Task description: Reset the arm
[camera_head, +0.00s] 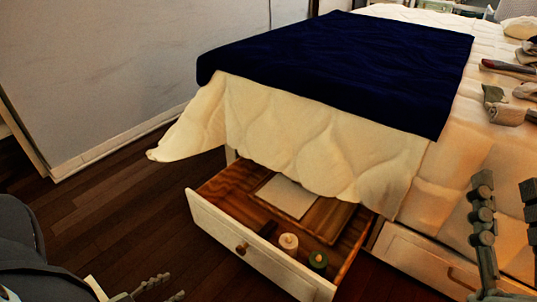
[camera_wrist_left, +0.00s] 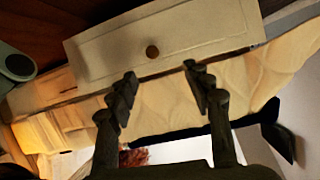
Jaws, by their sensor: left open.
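My left gripper (camera_head: 170,287) is at the lower left edge of the head view, partly cut off by the frame. In the left wrist view its two fingers (camera_wrist_left: 160,82) are apart with nothing between them. They point toward the white drawer front with a round knob (camera_wrist_left: 152,52). My right gripper (camera_head: 507,188) stands at the lower right of the head view. Its fingers point up and are apart, with nothing seen between them.
An open drawer (camera_head: 215,215) juts out below the bed (camera_head: 290,130). It holds a white flat item (camera_head: 286,196) and small round containers (camera_head: 289,242). A dark blue blanket (camera_head: 340,65) covers the bed's corner. Rolled clothes (camera_head: 507,114) lie at right. Floor (camera_head: 110,205) at left is clear.

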